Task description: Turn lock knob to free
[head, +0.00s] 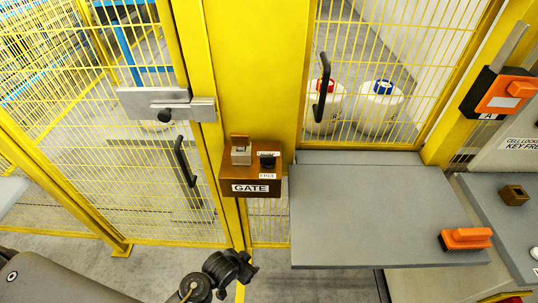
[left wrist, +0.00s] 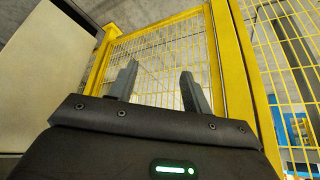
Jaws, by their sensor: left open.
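A brown box labelled GATE (head: 257,188) is mounted on the yellow post. A metal block (head: 240,154) stands on the box's top left. My left gripper (head: 246,270) is low in the head view, below the box and apart from it. In the left wrist view its two fingers (left wrist: 158,88) are spread with nothing between them. The knob does not show in the left wrist view. My right gripper is not in view.
A yellow mesh gate with a grey latch (head: 168,104) and black handle (head: 185,161) is left of the post. A grey shelf (head: 370,215) at right bears an orange-handled item (head: 466,239). An orange switch (head: 500,94) is further right. Two white drums stand behind the mesh.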

